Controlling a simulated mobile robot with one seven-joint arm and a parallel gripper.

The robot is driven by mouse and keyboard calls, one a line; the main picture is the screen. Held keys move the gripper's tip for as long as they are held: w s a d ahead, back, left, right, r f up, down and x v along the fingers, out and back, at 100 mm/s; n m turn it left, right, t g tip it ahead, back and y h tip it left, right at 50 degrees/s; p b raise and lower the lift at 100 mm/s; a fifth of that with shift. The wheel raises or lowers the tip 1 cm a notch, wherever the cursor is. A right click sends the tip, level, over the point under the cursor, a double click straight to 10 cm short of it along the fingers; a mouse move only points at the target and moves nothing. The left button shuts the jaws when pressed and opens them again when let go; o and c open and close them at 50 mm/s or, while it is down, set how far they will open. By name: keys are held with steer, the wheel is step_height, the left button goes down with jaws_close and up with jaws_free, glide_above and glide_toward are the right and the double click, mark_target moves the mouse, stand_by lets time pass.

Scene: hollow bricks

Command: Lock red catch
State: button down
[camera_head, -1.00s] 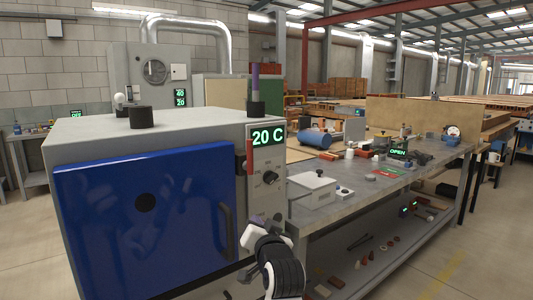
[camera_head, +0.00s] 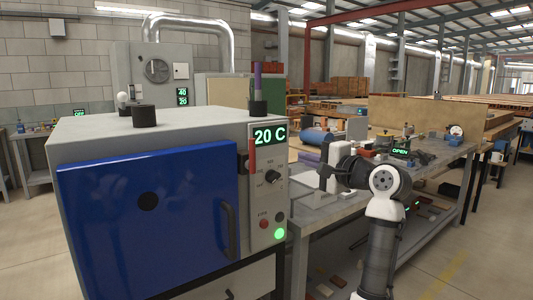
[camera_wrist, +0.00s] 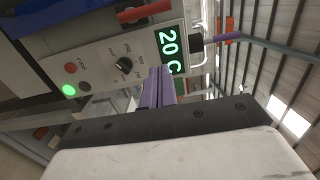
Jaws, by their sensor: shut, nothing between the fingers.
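The red catch (camera_head: 253,156) is a thin upright red bar on the front of the grey oven, between the blue door (camera_head: 148,215) and the control panel. It also shows at the top of the wrist view (camera_wrist: 145,11). The blue door looks closed. My gripper (camera_head: 309,158) is to the right of the panel, apart from the catch. Its purple fingers are together and empty in the wrist view (camera_wrist: 158,88), in front of the panel's display edge. Whether the catch is fully engaged is not clear.
The panel has a "20 C" display (camera_head: 269,136), a black knob (camera_head: 272,177), a red button (camera_head: 264,224) and a lit green button (camera_head: 279,233). The door handle (camera_head: 228,230) sticks out. A cluttered workbench (camera_head: 437,160) stands behind my arm. The floor at front right is clear.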

mark_target(251, 156)
steer(key=shift+a, duration=0.1)
steer(key=w+a+p, duration=0.3)
steer(key=w+a, duration=0.3)
steer(key=a, duration=0.3)
steer(key=shift+a+p, duration=0.4)
